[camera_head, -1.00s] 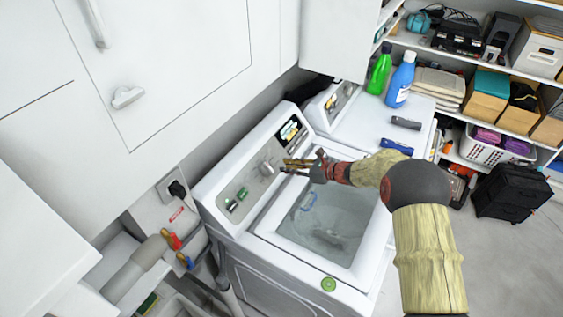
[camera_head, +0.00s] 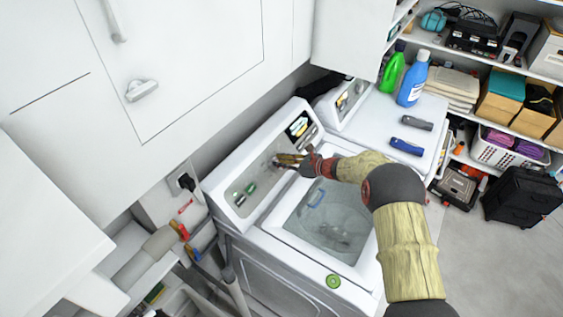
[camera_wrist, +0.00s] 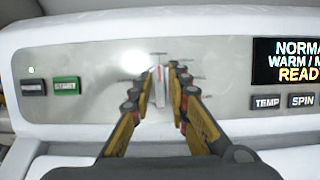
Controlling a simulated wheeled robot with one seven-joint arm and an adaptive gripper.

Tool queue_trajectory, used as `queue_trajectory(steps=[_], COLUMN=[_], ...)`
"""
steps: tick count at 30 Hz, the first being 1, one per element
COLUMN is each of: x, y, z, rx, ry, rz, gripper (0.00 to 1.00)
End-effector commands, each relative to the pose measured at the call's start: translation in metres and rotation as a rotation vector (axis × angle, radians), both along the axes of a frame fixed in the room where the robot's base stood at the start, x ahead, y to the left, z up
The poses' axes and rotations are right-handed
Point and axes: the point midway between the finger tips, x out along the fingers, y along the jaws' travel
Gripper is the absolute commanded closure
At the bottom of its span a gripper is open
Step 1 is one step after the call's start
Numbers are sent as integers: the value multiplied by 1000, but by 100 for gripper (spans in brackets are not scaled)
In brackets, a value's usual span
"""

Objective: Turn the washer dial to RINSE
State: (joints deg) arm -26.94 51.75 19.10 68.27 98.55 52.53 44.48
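The washer (camera_head: 345,280) has its control panel at the back, with its lid area showing a see-through window. The dial (camera_wrist: 158,88) is a pale knob with a raised grip and a small red mark near its top, pointing about straight up. My gripper (camera_wrist: 159,70) reaches the panel, with one yellow-and-black finger on each side of the dial's grip. The fingers are parted, with a narrow gap seeming to show beside the grip; contact is not clear. In the head view my gripper (camera_head: 277,160) hides most of the dial. The labels around the dial are too washed out to read.
The panel display (camera_wrist: 290,62) reads NORMAL, WARM and READY, partly cut off. TEMP (camera_wrist: 267,102) and SPIN (camera_wrist: 301,100) buttons lie below it. A green START button (camera_wrist: 66,86) is at left. Green (camera_head: 391,73) and blue (camera_head: 413,80) bottles stand on the neighbouring machine.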

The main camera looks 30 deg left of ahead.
Motion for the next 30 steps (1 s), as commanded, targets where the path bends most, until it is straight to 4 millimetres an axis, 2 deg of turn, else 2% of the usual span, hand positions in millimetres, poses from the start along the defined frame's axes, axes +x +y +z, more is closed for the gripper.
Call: queue_trajectory(steps=[2, 11, 30], x=[0, 0, 1], y=[0, 0, 0], z=[0, 0, -2], rx=[0, 0, -3], ry=[0, 0, -52], rz=[0, 0, 44], gripper=[84, 100, 100])
